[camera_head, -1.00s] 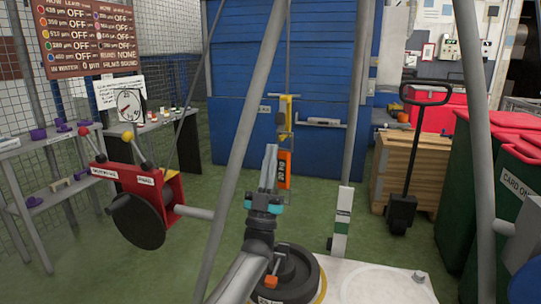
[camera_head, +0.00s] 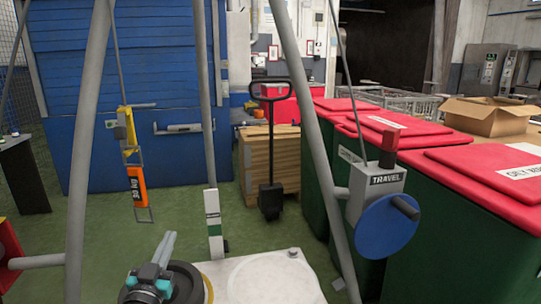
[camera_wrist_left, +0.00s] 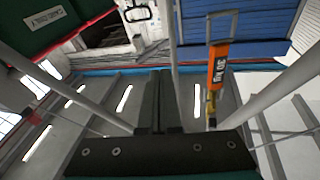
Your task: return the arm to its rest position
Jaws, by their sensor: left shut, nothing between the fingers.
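My left gripper (camera_head: 170,238) is at the lower left of the head view, with grey fingers pointing up and teal parts at its base. Its fingers are together and hold nothing. In the left wrist view my left gripper (camera_wrist_left: 159,74) shows as two dark fingers side by side, pressed together. The lower part of my left arm is cut off by the bottom edge of the head view. My right gripper is not in view.
An orange hanging scale (camera_head: 137,186) hangs left of my left gripper; it also shows in the left wrist view (camera_wrist_left: 218,66). Slanted grey poles (camera_head: 88,150) cross the view. A grey TRAVEL box (camera_head: 376,191) with a blue disc (camera_head: 386,227) is at the right, before red-lidded bins (camera_head: 470,215).

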